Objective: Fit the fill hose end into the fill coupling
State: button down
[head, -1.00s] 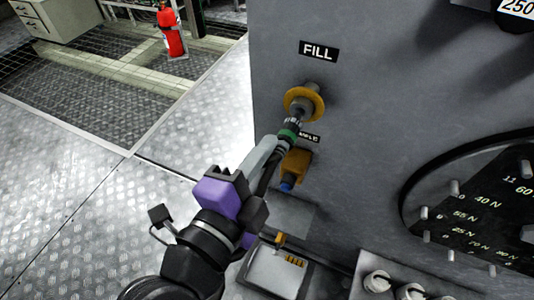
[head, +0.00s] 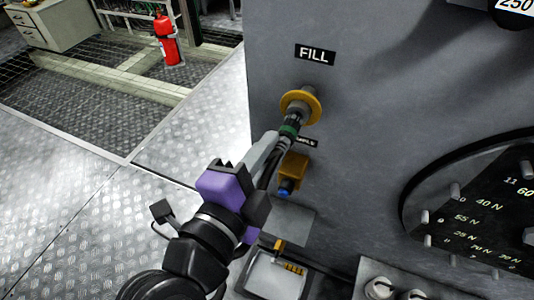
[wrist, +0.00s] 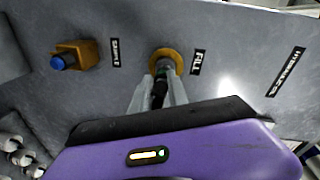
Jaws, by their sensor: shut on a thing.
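The fill coupling (head: 301,105) has a yellow ring and sticks out of the grey panel under the FILL label; it also shows in the wrist view (wrist: 167,56). The fill hose end (head: 289,131), dark with a green band, is in my gripper (head: 279,142). My gripper is shut on it, and the fingers also show in the wrist view (wrist: 160,92). The hose end's tip is lined up with the coupling and meets its front; whether it is seated inside I cannot tell. The ring's lower part is partly hidden by the tip.
A yellow block with a blue tip (head: 293,170) sits just below the coupling, close to my gripper. A tray (head: 272,279) is lower down. A large dial (head: 480,205) is at right. A red extinguisher (head: 166,40) stands far off. The floor at left is clear.

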jog(key=shift+w+d+b, duration=0.25)
jog(key=shift+w+b, duration=0.1)
jog(key=shift+w, duration=0.2)
jog(key=c, duration=1.2)
grip_release()
jog(key=shift+s+a, duration=0.1)
jog(key=b+v, duration=0.1)
jog(key=v, duration=0.6)
jog(key=shift+s+a, duration=0.15)
jog(key=shift+s, duration=0.1)
